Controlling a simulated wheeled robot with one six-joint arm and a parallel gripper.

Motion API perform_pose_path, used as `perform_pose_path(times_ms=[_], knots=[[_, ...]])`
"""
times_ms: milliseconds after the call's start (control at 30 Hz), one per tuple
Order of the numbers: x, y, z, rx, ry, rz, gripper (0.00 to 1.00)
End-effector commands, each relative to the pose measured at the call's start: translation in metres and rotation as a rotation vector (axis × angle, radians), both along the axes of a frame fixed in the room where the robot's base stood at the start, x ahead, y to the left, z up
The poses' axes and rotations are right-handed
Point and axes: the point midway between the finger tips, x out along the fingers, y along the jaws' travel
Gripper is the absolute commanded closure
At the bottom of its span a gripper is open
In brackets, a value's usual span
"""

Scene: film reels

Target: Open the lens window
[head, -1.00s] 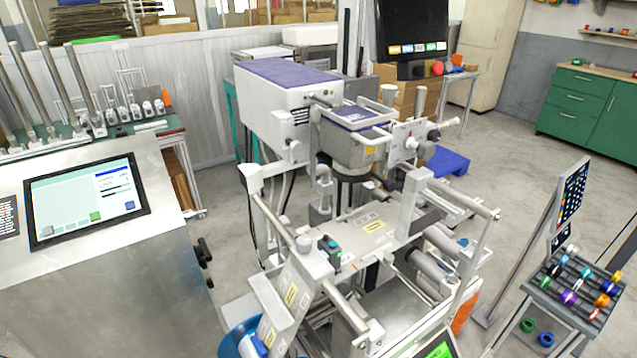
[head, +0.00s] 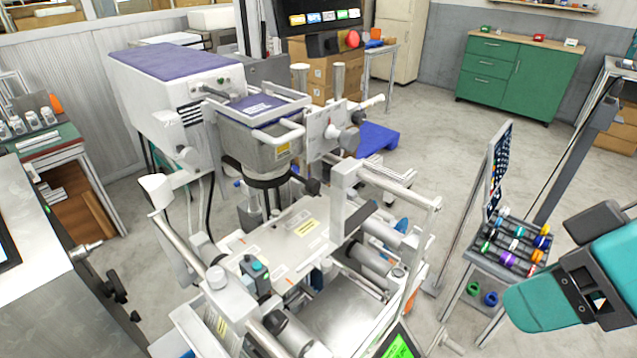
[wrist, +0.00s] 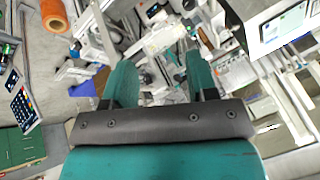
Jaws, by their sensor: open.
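A large grey machine with a purple-topped housing (head: 185,65) stands in the middle of the head view. At its front is a grey head block (head: 262,140) with a white handle, and beside it an upright plate (head: 326,130) with knobs. I cannot tell which part is the lens window. In the wrist view my gripper (wrist: 158,70) is open, its two teal fingers apart with nothing between them. The machine lies beyond the fingers, with a clear gap in the head view between it and my teal arm at the right edge.
A slanted rack (head: 510,245) of coloured rolls stands between the machine and my arm. A steel console (head: 60,290) is at the left. A green cabinet (head: 520,75) stands at the back right. Grey floor is open between rack and cabinet.

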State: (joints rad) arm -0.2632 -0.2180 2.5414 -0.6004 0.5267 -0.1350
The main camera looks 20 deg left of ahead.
Motion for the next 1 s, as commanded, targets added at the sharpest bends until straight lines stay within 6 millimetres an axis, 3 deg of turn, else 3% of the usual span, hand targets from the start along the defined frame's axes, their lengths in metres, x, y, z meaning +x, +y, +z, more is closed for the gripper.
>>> perform_pose_path(times_ms=[33,100,200,300,500,733,1000], knots=[[0.009,0.021,-0.035,0.088,-0.046,0.057,0.47],[0.024,0.053,-0.055,0.241,-0.145,0.132,0.47],[0.046,0.092,-0.074,0.465,-0.296,0.181,0.47],[0.07,0.117,-0.085,0.645,-0.439,0.159,0.47],[0.107,0.13,-0.094,0.83,-0.631,0.032,0.47],[0.123,0.141,-0.087,0.864,-0.682,-0.015,0.47],[0.143,0.192,-0.083,0.864,-0.68,-0.013,0.47]])
